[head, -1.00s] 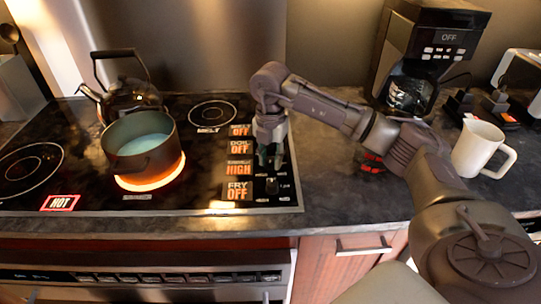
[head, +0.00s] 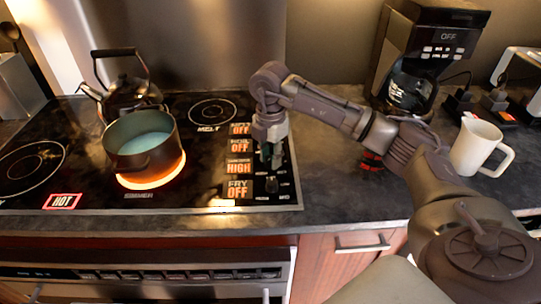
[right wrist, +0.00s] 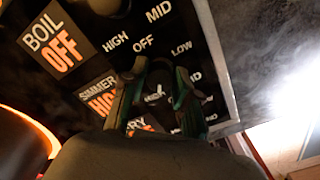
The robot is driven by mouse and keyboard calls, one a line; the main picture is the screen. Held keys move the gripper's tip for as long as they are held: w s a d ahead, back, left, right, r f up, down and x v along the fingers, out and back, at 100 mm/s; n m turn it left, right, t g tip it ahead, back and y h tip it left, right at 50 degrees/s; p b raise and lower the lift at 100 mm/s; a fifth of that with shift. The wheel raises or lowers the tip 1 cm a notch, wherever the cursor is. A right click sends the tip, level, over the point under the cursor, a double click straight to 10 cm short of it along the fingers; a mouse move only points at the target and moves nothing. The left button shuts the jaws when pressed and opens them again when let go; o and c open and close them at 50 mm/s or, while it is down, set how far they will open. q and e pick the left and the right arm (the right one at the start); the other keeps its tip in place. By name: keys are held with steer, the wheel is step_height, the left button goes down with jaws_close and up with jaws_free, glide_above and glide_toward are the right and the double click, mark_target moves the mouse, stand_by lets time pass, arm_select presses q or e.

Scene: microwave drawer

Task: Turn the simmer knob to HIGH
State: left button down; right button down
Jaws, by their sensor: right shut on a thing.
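The simmer knob (right wrist: 158,76) is a dark round knob on the stove's control strip, between my right gripper's fingers in the right wrist view. My right gripper (head: 270,157) points down over the strip and is shut on the knob; it also shows in the right wrist view (right wrist: 156,95). In the head view the gripper mostly hides this knob. The simmer display (head: 239,167) reads HIGH in orange; it also shows in the right wrist view (right wrist: 103,97). My left gripper is not in view.
A pot (head: 141,146) with bluish liquid sits on a glowing burner, with a dark kettle (head: 130,95) behind it. The fry knob (head: 271,185) is close in front of my gripper. A coffee maker (head: 432,45) and white mug (head: 476,147) stand at the right.

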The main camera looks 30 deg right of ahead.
steer(key=shift+r, duration=0.1)
steer(key=c, duration=0.9)
jaws_free()
steer(key=shift+o, duration=0.2)
steer(key=shift+r, duration=0.1)
step_height(320, 180, up, 12)
steer(key=shift+f, duration=0.25)
